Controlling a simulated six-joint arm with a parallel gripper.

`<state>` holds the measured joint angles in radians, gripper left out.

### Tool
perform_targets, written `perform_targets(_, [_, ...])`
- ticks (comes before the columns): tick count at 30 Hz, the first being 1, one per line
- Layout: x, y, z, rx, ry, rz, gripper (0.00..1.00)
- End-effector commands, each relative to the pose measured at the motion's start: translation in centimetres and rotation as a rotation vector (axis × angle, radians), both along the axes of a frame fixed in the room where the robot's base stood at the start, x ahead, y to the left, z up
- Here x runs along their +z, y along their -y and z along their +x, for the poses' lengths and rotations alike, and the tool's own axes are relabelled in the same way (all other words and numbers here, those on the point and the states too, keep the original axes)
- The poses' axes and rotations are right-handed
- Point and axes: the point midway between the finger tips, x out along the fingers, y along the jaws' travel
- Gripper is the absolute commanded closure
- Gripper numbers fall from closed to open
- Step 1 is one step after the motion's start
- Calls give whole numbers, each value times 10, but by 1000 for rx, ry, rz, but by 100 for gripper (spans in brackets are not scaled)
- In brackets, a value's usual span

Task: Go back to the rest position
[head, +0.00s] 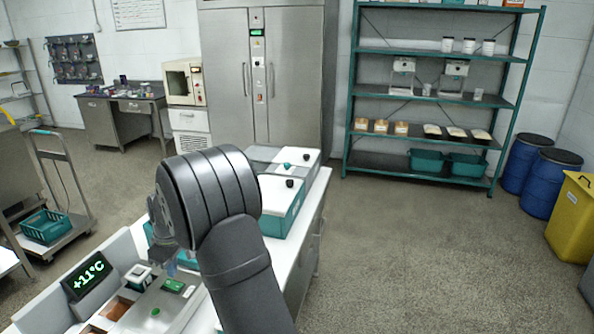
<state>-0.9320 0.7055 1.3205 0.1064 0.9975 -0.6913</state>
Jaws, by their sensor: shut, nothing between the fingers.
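My dark grey arm rises from the bottom middle of the head view and bends left over a white bench. My gripper (171,262) hangs at the left of the arm, pointing down over the bench top. It is shut and holds nothing. The arm's thick joint covers part of it and part of the bench behind. Whether the fingertips touch anything below is hard to tell.
A shelf rack (349,120) and blue barrels (552,185) stand back right. The floor (400,250) right of the bench is clear.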

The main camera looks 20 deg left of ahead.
Motion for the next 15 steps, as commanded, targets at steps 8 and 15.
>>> perform_targets(8, [-36, 0, 0, 0, -1, -1, 100])
perform_targets(15, [-41, 0, 0, 0, 0, 0, 100])
